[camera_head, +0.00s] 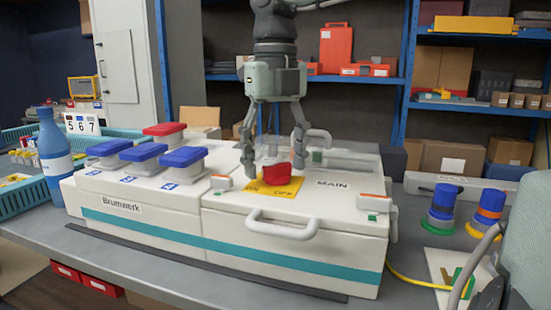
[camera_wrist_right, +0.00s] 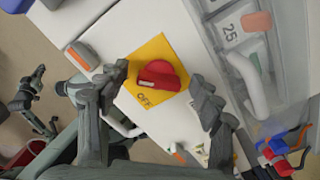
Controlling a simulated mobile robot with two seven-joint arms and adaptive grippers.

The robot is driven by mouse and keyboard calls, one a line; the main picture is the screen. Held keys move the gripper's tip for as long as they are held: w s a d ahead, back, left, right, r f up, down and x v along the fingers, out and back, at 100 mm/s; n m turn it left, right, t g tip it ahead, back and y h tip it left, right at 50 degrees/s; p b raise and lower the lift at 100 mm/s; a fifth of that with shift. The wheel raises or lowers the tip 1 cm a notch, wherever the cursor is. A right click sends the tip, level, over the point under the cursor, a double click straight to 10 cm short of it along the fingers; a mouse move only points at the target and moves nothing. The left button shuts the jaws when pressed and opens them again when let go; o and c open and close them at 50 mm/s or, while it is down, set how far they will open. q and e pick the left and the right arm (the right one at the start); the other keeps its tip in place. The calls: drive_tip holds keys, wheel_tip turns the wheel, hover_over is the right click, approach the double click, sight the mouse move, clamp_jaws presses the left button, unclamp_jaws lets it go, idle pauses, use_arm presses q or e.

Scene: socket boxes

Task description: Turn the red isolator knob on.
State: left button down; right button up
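The red isolator knob (camera_head: 273,175) sits on a yellow plate (camera_head: 285,189) marked OFF, on the right-hand lid of the cream box. In the right wrist view the knob (camera_wrist_right: 158,75) shows between my fingers, with the word OFF beside it. My right gripper (camera_head: 273,162) points down from above, open, one finger on each side of the knob. Gaps show between the fingers and the knob in the wrist view; I cannot tell their exact height. My left gripper (camera_wrist_right: 30,103) appears open and empty at the left of the wrist view, away from the knob.
A white handle (camera_head: 282,228) stands out at the lid's front. A transparent cover (camera_head: 345,160) lies behind the knob. Blue-capped sockets (camera_head: 145,152) stand on the left-hand box section. A blue bottle (camera_head: 54,155) is at far left; blue plugs (camera_head: 442,208) stand on the right.

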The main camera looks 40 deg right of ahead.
wheel_tip(320, 180, up, 12)
idle(0.6)
idle(0.5)
